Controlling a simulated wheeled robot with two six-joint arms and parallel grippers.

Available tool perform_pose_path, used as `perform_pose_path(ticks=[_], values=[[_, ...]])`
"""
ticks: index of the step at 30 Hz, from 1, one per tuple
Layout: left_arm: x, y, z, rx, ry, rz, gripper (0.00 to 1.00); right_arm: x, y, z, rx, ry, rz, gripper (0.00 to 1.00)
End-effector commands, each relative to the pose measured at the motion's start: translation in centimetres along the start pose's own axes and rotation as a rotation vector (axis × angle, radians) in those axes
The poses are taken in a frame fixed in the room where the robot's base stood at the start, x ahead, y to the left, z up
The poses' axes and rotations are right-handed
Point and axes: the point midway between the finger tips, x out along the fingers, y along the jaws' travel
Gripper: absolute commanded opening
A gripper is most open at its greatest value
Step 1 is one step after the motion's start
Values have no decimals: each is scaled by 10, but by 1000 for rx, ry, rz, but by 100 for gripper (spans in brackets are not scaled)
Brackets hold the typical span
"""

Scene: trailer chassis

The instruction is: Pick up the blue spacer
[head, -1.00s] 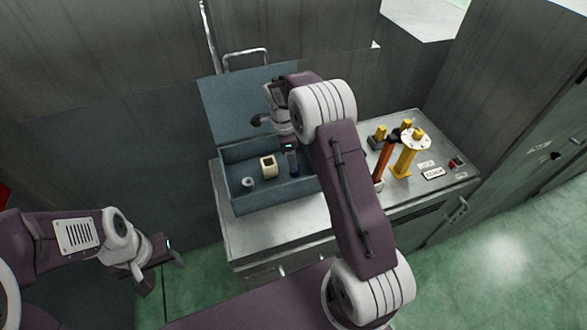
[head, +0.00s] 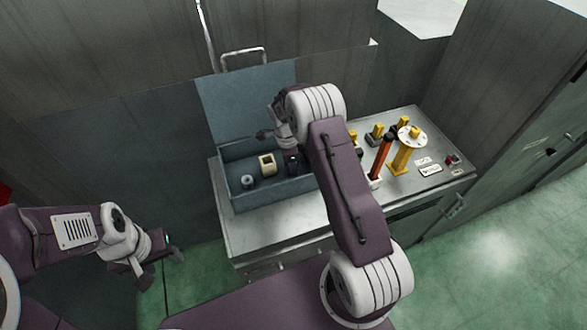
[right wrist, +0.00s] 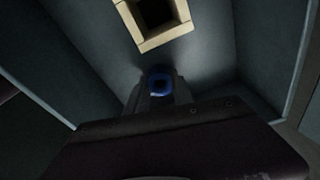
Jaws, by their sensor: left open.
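The blue spacer (right wrist: 160,82) is a small round ring with a dark hole, seen end-on in the right wrist view. My right gripper (right wrist: 159,90) has one finger on each side of it, close against it, and appears shut on it. In the head view my right gripper (head: 292,163) reaches down inside the blue-grey box, and the spacer is hard to make out there. My left gripper (head: 160,270) is open and empty, low at the left, away from the bench.
The box (head: 262,200) has a raised lid (head: 245,100). Inside, a cream square block (head: 267,165) and a grey round piece (head: 247,181) lie left of my gripper. The bench (head: 280,238) also bears a yellow post (head: 402,158) and a red-orange bar (head: 381,158) at the right.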

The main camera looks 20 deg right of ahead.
Motion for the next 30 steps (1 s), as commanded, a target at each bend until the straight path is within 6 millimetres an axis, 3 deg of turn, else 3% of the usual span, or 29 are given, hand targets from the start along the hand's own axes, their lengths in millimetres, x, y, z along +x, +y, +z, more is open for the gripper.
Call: perform_pose_path(ticks=[10,21,25,30], values=[[2,0,0,0,0,0,53,-6,-1,0,0,-1,-4,0],[13,0,1,0,0,0,53,-85,-1,-10,0,-1,-5,0],[14,0,1,0,0,0,53,-98,-1,-12,0,-1,-3,0],[13,0,1,0,0,0,53,-100,0,-12,0,0,-1,0]])
